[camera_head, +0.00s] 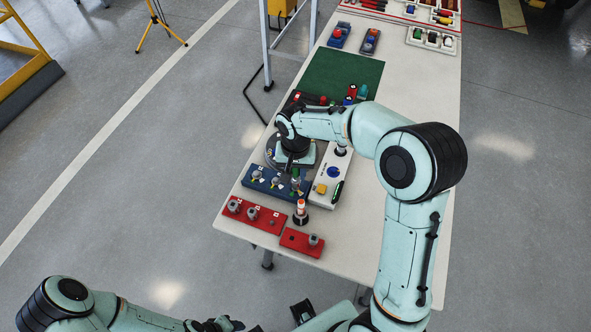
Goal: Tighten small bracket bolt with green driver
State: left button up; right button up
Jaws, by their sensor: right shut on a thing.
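My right gripper (293,168) is low over the blue bracket block (262,184), near its right end. It is shut on what looks like the green driver (296,174), of which only a little green shows below the wrist. The blue block carries several small bolts (275,182) in a row. The driver's tip is by the rightmost bolt; I cannot tell whether they touch. My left gripper (216,325) is at the bottom edge, off the table, and too small and dark to read.
A white panel (322,198) with a blue button, yellow square and green stick lies right of the gripper. A green mat (345,68) lies farther back.

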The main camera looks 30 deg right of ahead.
pick_arm(q)
jog(key=shift+s+f+b, duration=0.3)
jog(key=shift+f+b, duration=0.1)
jog(key=shift+f, duration=0.1)
pick_arm(e)
jog(key=shift+f, duration=0.7)
